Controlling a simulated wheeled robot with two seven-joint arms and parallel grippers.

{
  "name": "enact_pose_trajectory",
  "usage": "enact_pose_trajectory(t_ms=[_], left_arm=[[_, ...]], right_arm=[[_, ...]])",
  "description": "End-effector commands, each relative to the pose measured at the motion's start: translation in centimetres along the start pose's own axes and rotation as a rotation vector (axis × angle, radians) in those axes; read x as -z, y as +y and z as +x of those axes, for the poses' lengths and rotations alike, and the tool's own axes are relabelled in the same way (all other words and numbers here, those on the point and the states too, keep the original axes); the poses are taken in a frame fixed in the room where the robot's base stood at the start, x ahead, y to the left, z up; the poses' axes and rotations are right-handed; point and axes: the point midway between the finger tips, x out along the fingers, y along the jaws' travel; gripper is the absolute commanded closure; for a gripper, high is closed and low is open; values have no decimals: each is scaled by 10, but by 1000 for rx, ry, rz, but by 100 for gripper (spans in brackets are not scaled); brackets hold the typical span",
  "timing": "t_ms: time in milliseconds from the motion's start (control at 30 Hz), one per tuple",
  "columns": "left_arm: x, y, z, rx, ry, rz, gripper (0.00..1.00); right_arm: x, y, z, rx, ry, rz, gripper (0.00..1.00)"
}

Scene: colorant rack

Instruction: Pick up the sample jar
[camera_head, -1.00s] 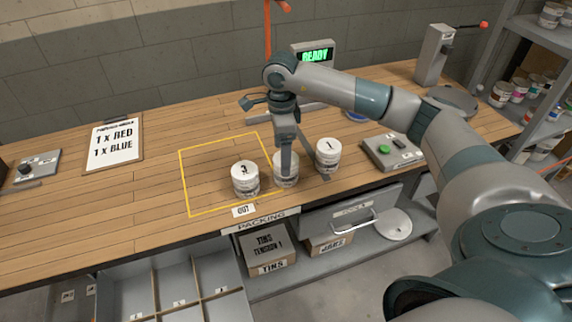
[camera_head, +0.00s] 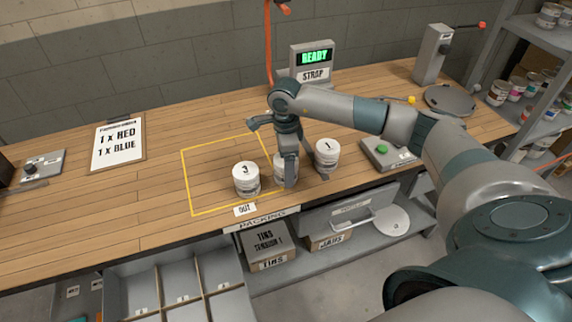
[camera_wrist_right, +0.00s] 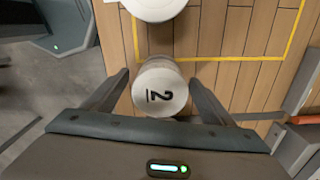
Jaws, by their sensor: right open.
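Three white lidded jars stand in a row on the wooden bench. The jar marked 3 (camera_head: 246,178) is at left, the jar marked 1 (camera_head: 327,154) at right. The middle jar (camera_head: 280,168) is partly hidden behind a finger of my right gripper (camera_head: 306,177). A gap shows beside the right finger; contact on the left is unclear. My left gripper is not in view.
A yellow outline (camera_head: 186,182) marks the bench around jar 3. A READY display (camera_head: 314,57), a green-button box (camera_head: 387,154) and a round plate (camera_head: 449,99) stand to the right. An order board (camera_head: 118,145) lies left. The bench between is clear.

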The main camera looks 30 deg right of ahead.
Motion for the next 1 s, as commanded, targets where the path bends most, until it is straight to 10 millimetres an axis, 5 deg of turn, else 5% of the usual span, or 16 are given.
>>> enact_pose_trajectory(t_ms=[567, 767, 1000], left_arm=[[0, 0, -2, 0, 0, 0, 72], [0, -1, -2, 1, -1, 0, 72], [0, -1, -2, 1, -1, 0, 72]], right_arm=[[0, 0, 7, 0, 1, 1, 22], [0, 0, 7, 0, 1, 1, 70], [0, 0, 6, 1, 0, 1, 72]])
